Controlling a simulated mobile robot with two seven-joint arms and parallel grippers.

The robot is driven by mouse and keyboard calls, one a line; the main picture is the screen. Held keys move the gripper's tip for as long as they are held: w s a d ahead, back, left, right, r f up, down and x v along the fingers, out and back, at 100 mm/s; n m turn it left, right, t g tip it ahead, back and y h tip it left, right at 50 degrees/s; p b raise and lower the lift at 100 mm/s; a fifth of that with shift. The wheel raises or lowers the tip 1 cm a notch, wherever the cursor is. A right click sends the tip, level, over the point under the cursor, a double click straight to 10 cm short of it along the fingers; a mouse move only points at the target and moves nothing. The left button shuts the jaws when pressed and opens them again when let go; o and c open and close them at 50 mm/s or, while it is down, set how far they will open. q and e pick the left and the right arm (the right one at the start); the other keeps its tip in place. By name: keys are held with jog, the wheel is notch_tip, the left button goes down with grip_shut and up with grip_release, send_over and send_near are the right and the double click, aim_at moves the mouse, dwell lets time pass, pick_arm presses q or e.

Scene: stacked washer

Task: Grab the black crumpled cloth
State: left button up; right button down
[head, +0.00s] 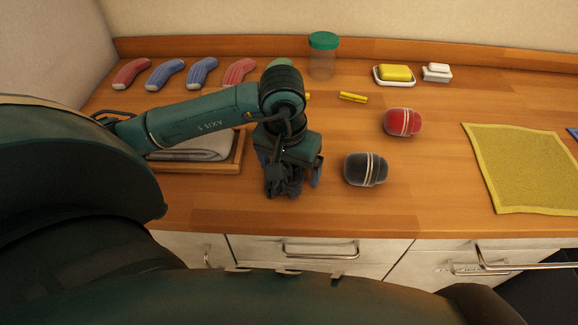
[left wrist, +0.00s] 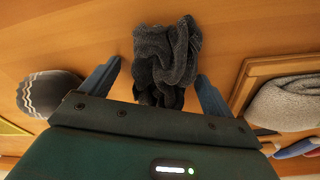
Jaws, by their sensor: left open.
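The black crumpled cloth (left wrist: 168,55) lies on the wooden counter in the left wrist view, between and just beyond the two fingers. In the head view the cloth (head: 284,184) shows below my left gripper and is partly hidden by it. My left gripper (head: 293,180) points down over the cloth. In the left wrist view my left gripper (left wrist: 157,85) is open, with one blue finger on each side of the cloth. I cannot tell how far above the counter the fingertips are. My right gripper is not in view.
A dark striped rolled bundle (head: 366,169) sits just right of the gripper, with a red one (head: 403,122) behind it. A wooden tray (head: 238,160) with a folded grey cloth (head: 195,148) is on the left. A yellow cloth (head: 528,168) lies flat at right. The counter's front edge is near.

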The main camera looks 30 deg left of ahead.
pick_arm(q)
jog(key=c, duration=1.1)
jog(key=shift+o, duration=0.2)
jog(key=shift+r, duration=0.1)
